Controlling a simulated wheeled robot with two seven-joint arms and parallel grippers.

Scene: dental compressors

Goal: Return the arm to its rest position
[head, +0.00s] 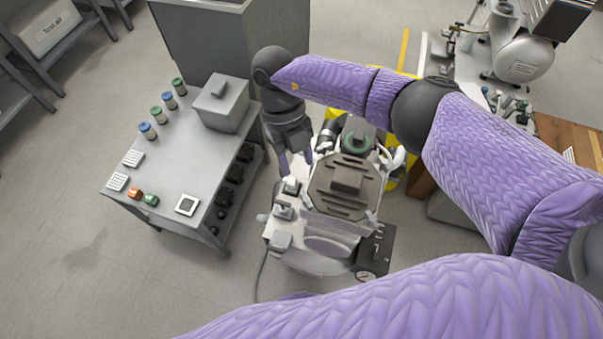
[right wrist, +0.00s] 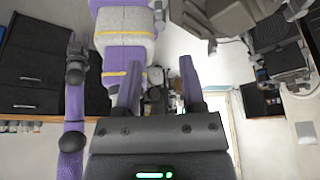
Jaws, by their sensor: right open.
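My right arm reaches in from the right in the head view, bent at the elbow. Its gripper (head: 296,162) points down between the grey table and the compressor, by the compressor's upper left side. The two purple fingers are apart with nothing between them. In the right wrist view the same gripper (right wrist: 160,78) shows its fingers spread and empty. The compressor (head: 345,178) stands on the floor, with a dark ribbed top. A purple arm of mine hangs at the left of the right wrist view; its finger state is unclear. No left gripper shows in the head view.
A grey table (head: 190,170) left of the gripper carries a grey box (head: 221,103), several small jars and small parts. A grey cabinet (head: 230,40) stands behind. A wooden bench (head: 565,140) is at right. Open floor (head: 80,250) lies at lower left.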

